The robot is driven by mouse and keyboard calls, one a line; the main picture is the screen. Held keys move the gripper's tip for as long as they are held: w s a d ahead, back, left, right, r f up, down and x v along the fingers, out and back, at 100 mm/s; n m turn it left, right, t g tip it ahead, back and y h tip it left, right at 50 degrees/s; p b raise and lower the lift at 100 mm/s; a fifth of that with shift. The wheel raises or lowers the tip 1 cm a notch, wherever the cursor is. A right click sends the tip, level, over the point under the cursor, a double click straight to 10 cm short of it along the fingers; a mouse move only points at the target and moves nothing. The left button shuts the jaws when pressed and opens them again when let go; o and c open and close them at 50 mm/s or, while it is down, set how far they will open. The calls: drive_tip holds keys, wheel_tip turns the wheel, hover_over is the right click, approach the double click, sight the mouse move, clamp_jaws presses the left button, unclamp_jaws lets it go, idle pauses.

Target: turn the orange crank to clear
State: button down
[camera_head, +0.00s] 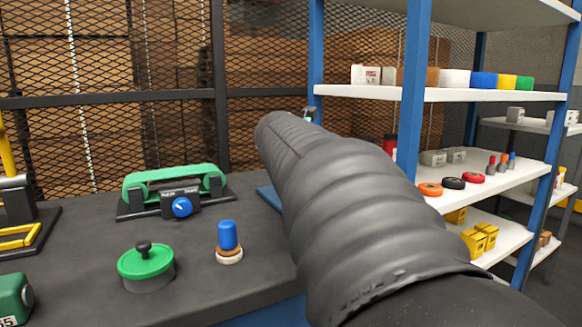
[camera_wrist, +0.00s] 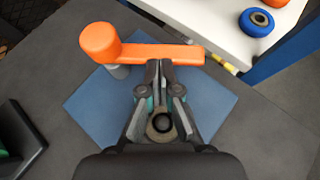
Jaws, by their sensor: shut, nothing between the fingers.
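The orange crank (camera_wrist: 150,52) shows in the wrist view, with a round orange knob at its left end and a flat arm running to the right. A grey round post shows below the knob. The crank is above a blue square plate (camera_wrist: 88,105). My gripper (camera_wrist: 162,66) is shut and empty, its fingertips at the near edge of the crank's arm; I cannot tell whether they touch it. In the head view my own arm hides the crank and my gripper, and only a corner of the blue plate (camera_head: 270,196) shows.
On the dark table (camera_head: 85,240) are a green belt unit with a blue dial (camera_head: 182,207), a green lidded pot (camera_head: 146,265) and a blue-topped peg (camera_head: 228,238). A shelf rack (camera_head: 450,95) stands on the right. A blue ring (camera_wrist: 257,21) lies on its white shelf.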

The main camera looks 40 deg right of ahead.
drive_tip(key=shift+d, duration=0.55)
drive_tip(key=shift+w+d, duration=0.25)
drive_tip(key=shift+d, duration=0.95)
drive_tip(key=shift+w+d, duration=0.35)
drive_tip(key=shift+d, duration=0.3)
drive_tip(key=shift+w, duration=0.1)
